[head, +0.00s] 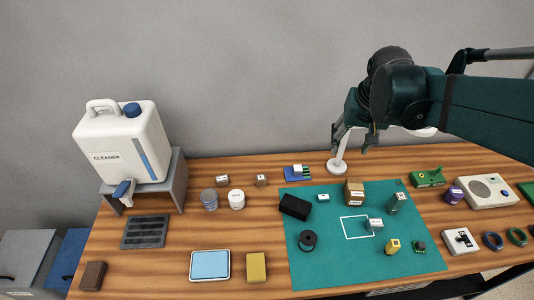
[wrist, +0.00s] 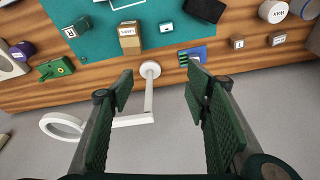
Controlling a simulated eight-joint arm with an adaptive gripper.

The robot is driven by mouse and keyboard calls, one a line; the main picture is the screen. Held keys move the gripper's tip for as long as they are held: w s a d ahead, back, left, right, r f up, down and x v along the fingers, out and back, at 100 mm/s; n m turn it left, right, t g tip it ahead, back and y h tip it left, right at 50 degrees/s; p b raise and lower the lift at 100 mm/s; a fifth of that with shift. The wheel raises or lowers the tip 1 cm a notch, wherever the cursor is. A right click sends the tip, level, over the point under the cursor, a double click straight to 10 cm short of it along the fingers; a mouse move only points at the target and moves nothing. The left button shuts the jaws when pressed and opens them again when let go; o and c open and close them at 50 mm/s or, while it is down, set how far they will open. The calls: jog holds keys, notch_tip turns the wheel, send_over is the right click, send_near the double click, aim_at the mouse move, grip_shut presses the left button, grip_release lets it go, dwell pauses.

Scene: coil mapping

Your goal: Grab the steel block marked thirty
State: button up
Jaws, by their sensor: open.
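Two small grey-brown blocks with pale labels stand on the wood behind the mat, a left one (head: 222,180) and a right one (head: 261,180). Both also show in the wrist view, the left one (wrist: 279,39) and the right one (wrist: 237,42). Another grey block with a white label (head: 374,224) lies on the green mat. The labels are too small to read, so I cannot tell which is marked thirty. My gripper (head: 353,142) is open and empty, high above the table's back edge. In the wrist view its fingers (wrist: 158,78) are spread apart, well away from the blocks.
A white magnifier stand (head: 337,167) is below my gripper. A blue-based board (head: 297,173) stands between it and the blocks. A grey tin (head: 209,200) and a white jar (head: 237,199) stand in front of the blocks. A cardboard box (head: 354,191) is on the green mat (head: 330,270).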

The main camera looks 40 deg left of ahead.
jog(key=s+a+f+n+g, duration=0.1)
jog(key=a+f, duration=0.1)
jog(key=a, duration=0.4)
jog(key=s+a+f, duration=0.1)
jog(key=a+f, duration=0.2)
jog(key=a, duration=0.3)
jog(key=n+g+h, duration=0.2)
jog(key=n, duration=0.2)
send_over(222, 178)
notch_tip(222, 178, down, 18)
jog(key=shift+s+r+b, duration=0.1)
jog(key=shift+s+b, duration=0.05)
jog(key=shift+b, duration=0.2)
jog(key=shift+f, duration=1.3)
jog(key=shift+f, duration=0.15)
jog(key=shift+f, duration=2.5)
